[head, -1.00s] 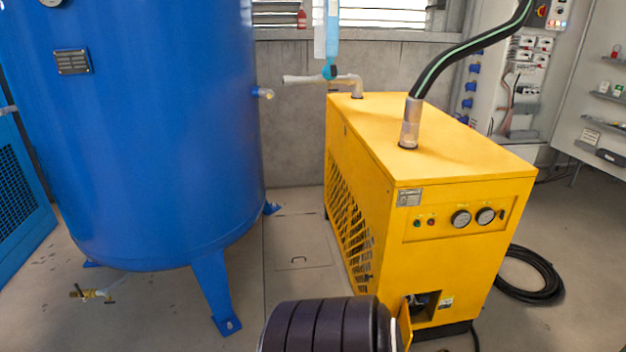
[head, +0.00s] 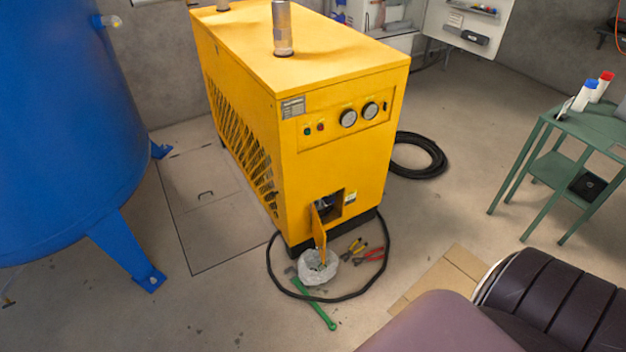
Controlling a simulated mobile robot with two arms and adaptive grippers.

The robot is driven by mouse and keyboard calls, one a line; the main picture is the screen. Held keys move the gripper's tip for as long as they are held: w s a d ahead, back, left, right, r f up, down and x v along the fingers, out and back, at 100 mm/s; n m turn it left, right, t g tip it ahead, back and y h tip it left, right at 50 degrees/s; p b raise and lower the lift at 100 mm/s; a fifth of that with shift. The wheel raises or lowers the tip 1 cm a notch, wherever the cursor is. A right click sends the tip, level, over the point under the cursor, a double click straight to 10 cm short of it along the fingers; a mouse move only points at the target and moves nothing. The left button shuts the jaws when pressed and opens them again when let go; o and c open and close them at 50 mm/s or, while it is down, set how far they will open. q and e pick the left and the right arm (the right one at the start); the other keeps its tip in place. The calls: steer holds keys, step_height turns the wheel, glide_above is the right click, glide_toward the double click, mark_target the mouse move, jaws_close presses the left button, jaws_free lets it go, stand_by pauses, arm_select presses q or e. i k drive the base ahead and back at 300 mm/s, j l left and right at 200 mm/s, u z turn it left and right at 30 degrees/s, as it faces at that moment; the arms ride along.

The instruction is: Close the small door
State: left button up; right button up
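The small door (head: 319,232) is a narrow yellow panel low on the front of the yellow dryer cabinet (head: 290,205). It stands open, swung outward at the left side of a dark square opening (head: 334,206). Some parts show inside the opening, too small to tell. Dark, rounded parts of my own arm fill the lower right corner. Neither of my grippers shows, so I cannot see whether they are open or shut.
A grey bag (head: 318,268), pliers (head: 368,254), a green tool (head: 318,308) and a black hose loop (head: 272,262) lie on the floor before the door. Cardboard (head: 436,284) lies right of them. A blue tank (head: 62,130) stands left, a green table (head: 590,125) right.

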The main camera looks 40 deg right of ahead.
mark_target(319, 233)
steer(key=z, duration=1.2)
